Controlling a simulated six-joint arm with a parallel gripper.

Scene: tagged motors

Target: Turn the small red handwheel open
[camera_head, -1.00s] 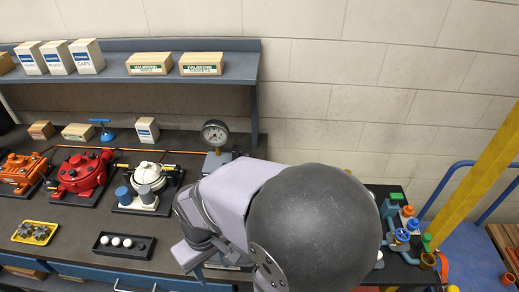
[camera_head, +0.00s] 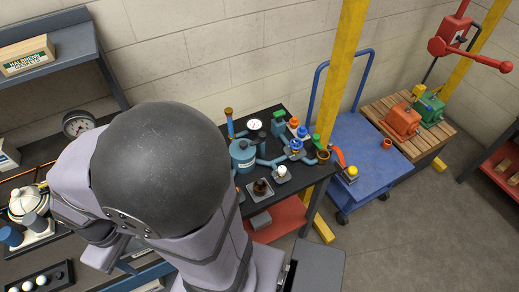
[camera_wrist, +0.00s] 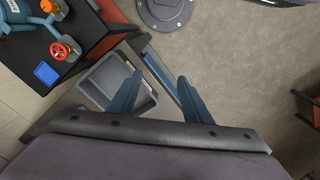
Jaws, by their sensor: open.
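In the wrist view, the small red handwheel (camera_wrist: 60,50) sits on a valve at the end of blue pipework, near the edge of a black table at the upper left. My gripper (camera_wrist: 161,76) is open and empty. Its two blue-grey fingers point up in the picture, to the right of the handwheel and well apart from it. In the head view, the black table (camera_head: 313,172) with blue pipework and several coloured knobs stands right of my arm. I cannot tell the red handwheel there, and my gripper is hidden.
An orange knob (camera_wrist: 48,6) and a blue square (camera_wrist: 46,73) are close to the handwheel. A grey bin (camera_wrist: 108,76) lies just left of my fingers. A yellow post (camera_head: 342,65) and a blue cart (camera_head: 367,165) stand beside the black table.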

